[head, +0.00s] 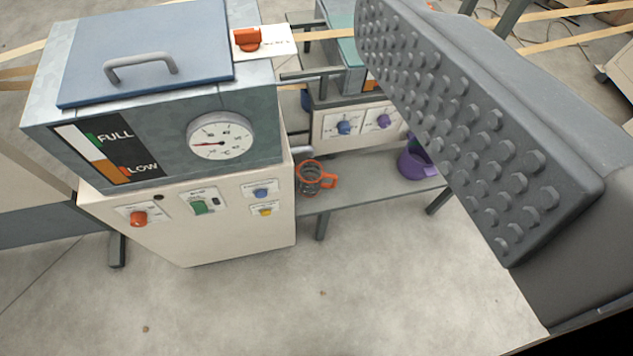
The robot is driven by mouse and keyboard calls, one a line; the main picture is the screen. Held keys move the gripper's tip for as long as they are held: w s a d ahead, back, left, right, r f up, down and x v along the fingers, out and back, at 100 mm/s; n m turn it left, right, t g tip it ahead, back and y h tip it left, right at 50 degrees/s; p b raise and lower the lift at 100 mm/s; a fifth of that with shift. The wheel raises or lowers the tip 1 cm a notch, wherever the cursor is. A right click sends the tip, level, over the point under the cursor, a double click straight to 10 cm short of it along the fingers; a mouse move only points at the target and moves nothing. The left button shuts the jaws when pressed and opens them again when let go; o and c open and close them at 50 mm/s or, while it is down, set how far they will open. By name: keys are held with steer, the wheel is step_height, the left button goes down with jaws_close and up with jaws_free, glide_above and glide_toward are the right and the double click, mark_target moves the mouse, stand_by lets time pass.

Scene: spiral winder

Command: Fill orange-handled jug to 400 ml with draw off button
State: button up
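The orange-handled jug (309,181) is a clear vessel with an orange rim and handle. It stands upright on the grey shelf, just right of the cream machine; its fill level is too small to read. The machine's front panel has a blue button (262,193) and a yellow button (265,211). Their labels are too small to read, so I cannot tell which is draw off. One studded finger of my gripper (465,125) fills the upper right, close to the camera. Its pad is bare, with nothing against it; the other finger is out of view.
The machine (205,240) also has a red knob (138,219), a green switch (199,207), a dial (221,136) and a lidded tank. A purple jug (411,166) stands on the shelf (362,183), partly behind my finger. The floor in front is clear.

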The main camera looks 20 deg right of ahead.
jaws_close()
stand_by(1.5)
